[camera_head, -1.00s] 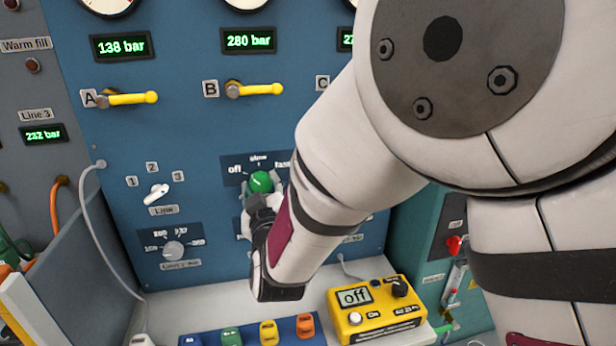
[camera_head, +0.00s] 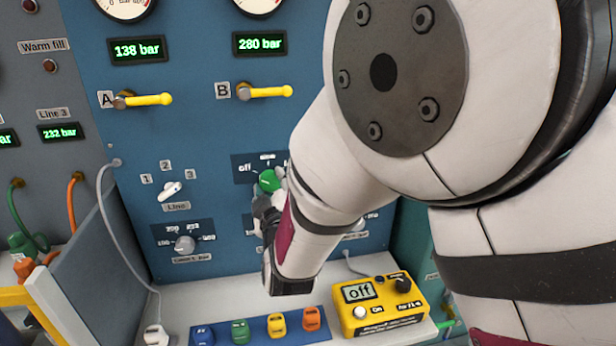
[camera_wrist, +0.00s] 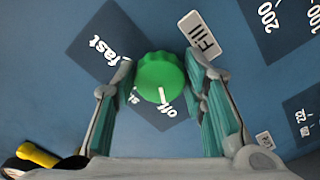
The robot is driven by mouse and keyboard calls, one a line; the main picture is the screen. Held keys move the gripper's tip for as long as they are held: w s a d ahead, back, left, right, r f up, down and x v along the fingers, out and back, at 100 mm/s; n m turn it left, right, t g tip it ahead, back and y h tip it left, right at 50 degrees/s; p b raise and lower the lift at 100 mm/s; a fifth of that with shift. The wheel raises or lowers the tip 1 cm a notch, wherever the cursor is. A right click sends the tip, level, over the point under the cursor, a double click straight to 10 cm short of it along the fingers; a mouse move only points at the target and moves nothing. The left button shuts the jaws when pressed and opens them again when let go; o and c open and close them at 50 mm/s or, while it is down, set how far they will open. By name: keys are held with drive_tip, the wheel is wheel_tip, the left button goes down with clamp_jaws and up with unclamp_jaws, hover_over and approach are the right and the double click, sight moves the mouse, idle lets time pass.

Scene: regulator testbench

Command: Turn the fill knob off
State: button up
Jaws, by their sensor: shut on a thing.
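The green fill knob (camera_wrist: 160,78) sits on a dark dial plate (camera_wrist: 88,45) marked "fast" and "off", beside a "Fill" label (camera_wrist: 200,35). In the wrist view its white mark points down, close to the word "off". My gripper (camera_wrist: 161,72) has one finger on each side of the knob and is shut on it. In the head view the knob (camera_head: 268,181) shows just above my gripper, with "off" at its upper left. My arm hides the right part of the dial plate there.
Yellow valve levers A (camera_head: 150,99) and B (camera_head: 270,91) are above on the blue panel. A line selector (camera_head: 171,190) and a smaller knob (camera_head: 184,245) are left. A yellow meter (camera_head: 378,302) reading "off" and a coloured socket strip (camera_head: 262,330) lie below.

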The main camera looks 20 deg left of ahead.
drive_tip(key=o, duration=1.2)
drive_tip(key=shift+c, duration=0.2)
drive_tip(key=v, duration=1.2)
drive_tip(key=shift+f, duration=0.1)
drive_tip(key=w+d+r+m+g+h, duration=0.1)
drive_tip(key=d+r+m+g+h, duration=0.2)
drive_tip(key=d, duration=0.7)
drive_tip(key=w+d+r+m+g+h, duration=0.15)
drive_tip(key=d+m, duration=0.35)
drive_tip(key=d, duration=0.5)
drive_tip(key=s+d+r+m+g+h+p, duration=0.1)
drive_tip(key=s+d+m+g+h, duration=0.3)
drive_tip(key=s+d, duration=1.6)
drive_tip(key=s+m+g, duration=0.1)
drive_tip(key=m+g, duration=0.1)
drive_tip(key=m, duration=0.2)
drive_tip(key=shift+d+r+g+h, duration=0.2)
drive_tip(key=shift+g+h, duration=0.15)
